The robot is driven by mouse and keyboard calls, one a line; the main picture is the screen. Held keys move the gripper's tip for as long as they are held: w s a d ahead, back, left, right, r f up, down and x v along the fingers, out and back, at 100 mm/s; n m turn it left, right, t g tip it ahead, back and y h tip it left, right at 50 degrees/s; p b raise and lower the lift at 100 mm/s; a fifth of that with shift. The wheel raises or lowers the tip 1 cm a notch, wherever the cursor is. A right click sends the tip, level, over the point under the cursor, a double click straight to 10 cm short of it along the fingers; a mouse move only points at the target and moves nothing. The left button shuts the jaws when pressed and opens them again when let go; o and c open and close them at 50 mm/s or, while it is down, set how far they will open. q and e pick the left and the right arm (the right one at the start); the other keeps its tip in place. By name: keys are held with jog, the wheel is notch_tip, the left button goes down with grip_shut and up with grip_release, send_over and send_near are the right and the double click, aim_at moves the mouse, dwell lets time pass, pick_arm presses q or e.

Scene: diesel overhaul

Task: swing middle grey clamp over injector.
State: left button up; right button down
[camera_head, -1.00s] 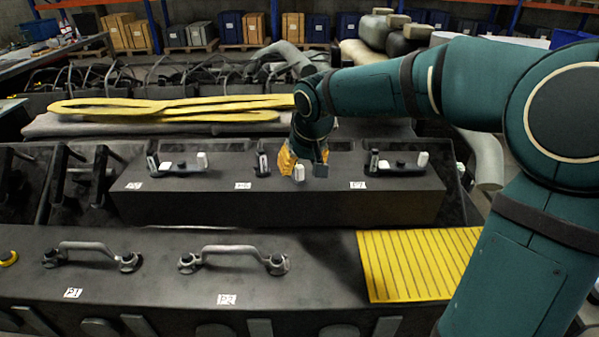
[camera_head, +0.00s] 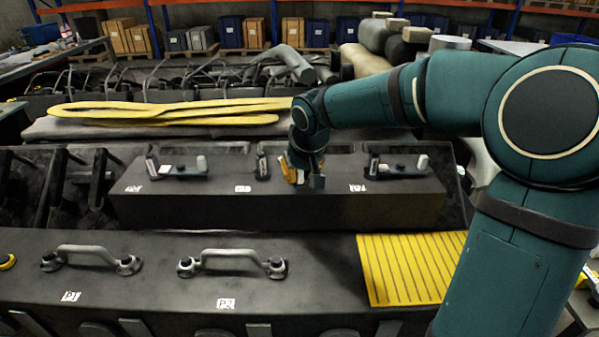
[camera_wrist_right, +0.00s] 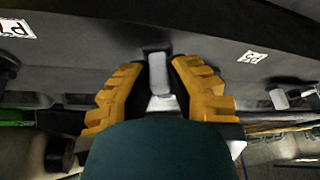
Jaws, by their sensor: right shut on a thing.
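The middle clamp's pale grey handle (camera_wrist_right: 158,75) stands between the yellow fingers of my right gripper (camera_wrist_right: 158,88) in the right wrist view. My right gripper (camera_head: 303,180) is shut on this handle above the dark block, just right of the middle injector (camera_head: 262,166) in the head view. The gripper hides most of the middle clamp there, so I cannot tell the angle of its bar. My left gripper is not in view.
The dark block (camera_head: 270,210) carries white labels. In front, a dark cover (camera_head: 150,275) has two grey handles (camera_head: 232,253) and a yellow ribbed mat (camera_head: 415,268). Yellow straps (camera_head: 170,110) lie behind the block. My right arm fills the right side.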

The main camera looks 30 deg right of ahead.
jog(key=shift+d, duration=0.1)
jog(key=shift+s+d+n+y+p, duration=0.1)
jog(key=shift+d+n+y+p, duration=0.35)
jog(key=shift+n+p, duration=0.55)
jog(key=d+n+y+p, duration=0.1)
jog(key=n, duration=0.1)
jog(key=shift+d+n, duration=0.15)
jog(key=shift+n, duration=0.15)
jog(key=n, duration=0.1)
jog(key=d+n+y, duration=0.1)
jog(key=shift+w+d+f+n+g, duration=0.1)
jog(key=shift+w+d+n+g, duration=0.05)
jog(key=shift+w+n+g, duration=0.2)
jog(key=shift+w+d+n+g+y, duration=0.15)
jog(key=shift+w+d+n+y, duration=0.1)
jog(key=shift+n, duration=0.4)
jog(key=shift+w+d+n+g+y, duration=0.1)
jog(key=shift+d+n, duration=0.1)
jog(key=shift+n, duration=0.4)
jog(key=shift+w+d+n+g+y+p, duration=0.25)
jog(key=shift+w+n+g+p, duration=0.1)
jog(key=shift+n, duration=0.55)
jog(key=shift+w+d+n+g+y+p, duration=0.25)
jog(key=shift+w+n, duration=0.05)
jog(key=shift+n, duration=0.6)
